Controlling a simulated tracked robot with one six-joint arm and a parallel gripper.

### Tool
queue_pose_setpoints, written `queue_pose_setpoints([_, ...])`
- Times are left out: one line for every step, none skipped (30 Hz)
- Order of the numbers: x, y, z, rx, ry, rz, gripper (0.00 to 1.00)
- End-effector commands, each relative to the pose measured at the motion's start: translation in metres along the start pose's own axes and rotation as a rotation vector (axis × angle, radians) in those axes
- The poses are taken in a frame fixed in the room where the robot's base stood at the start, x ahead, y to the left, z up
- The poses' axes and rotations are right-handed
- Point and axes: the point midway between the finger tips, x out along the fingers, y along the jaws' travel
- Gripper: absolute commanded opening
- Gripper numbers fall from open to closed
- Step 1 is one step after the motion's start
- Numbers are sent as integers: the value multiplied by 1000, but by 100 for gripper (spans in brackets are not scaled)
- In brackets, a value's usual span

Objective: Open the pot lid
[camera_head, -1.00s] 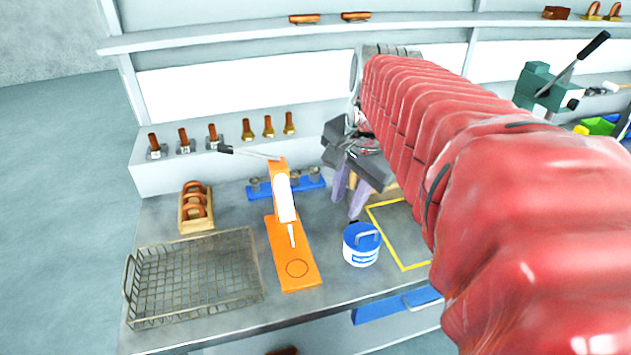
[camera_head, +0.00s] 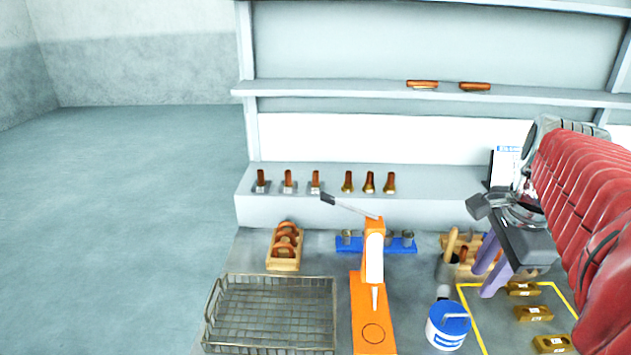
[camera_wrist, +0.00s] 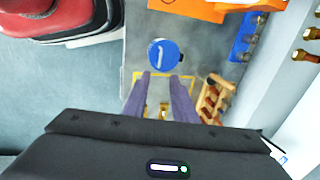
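The pot (camera_head: 446,337) is a white tub with a blue label. Its blue lid (camera_head: 452,318) with a raised handle sits on top. It stands on the bench, left of the yellow outlined area. In the wrist view the blue lid (camera_wrist: 165,55) shows beyond my fingertips. My gripper (camera_head: 484,279) has two purple fingers pointing down, above and to the right of the pot. In the wrist view my gripper (camera_wrist: 161,76) shows its fingers apart with nothing between them. They do not touch the lid.
An orange press (camera_head: 372,310) stands left of the pot, with a wire basket (camera_head: 270,315) beyond it. A wooden holder (camera_head: 284,250) with rings stands behind the basket. Brass blocks (camera_head: 533,313) lie inside the yellow outline (camera_head: 470,312). A blue rack (camera_head: 403,246) stands behind.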

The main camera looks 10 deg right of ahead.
Motion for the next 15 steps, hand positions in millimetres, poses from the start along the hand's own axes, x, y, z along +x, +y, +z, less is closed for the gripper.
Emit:
queue_pose_setpoints([7, 1, 0, 0, -2, 3, 25])
queue_pose_setpoints([12, 1, 1, 0, -2, 4, 25])
queue_pose_setpoints([17, 1, 0, 0, -2, 3, 25])
queue_pose_setpoints([22, 1, 0, 0, -2, 4, 25])
queue_pose_setpoints([27, 1, 0, 0, -2, 4, 25])
queue_pose_setpoints([33, 1, 0, 0, -2, 4, 25])
queue_pose_setpoints([38, 1, 0, 0, -2, 4, 25])
queue_pose_setpoints([42, 1, 0, 0, -2, 4, 25])
queue_pose_setpoints([49, 1, 0, 0, -2, 4, 25])
queue_pose_setpoints([53, 1, 0, 0, -2, 3, 25])
queue_pose_setpoints([58, 1, 0, 0, -2, 4, 25])
queue_pose_setpoints([64, 1, 0, 0, -2, 4, 25])
queue_pose_setpoints([69, 1, 1, 0, -2, 4, 25])
queue_pose_setpoints([73, 1, 1, 0, -2, 4, 25])
queue_pose_setpoints([80, 1, 0, 0, -2, 4, 25])
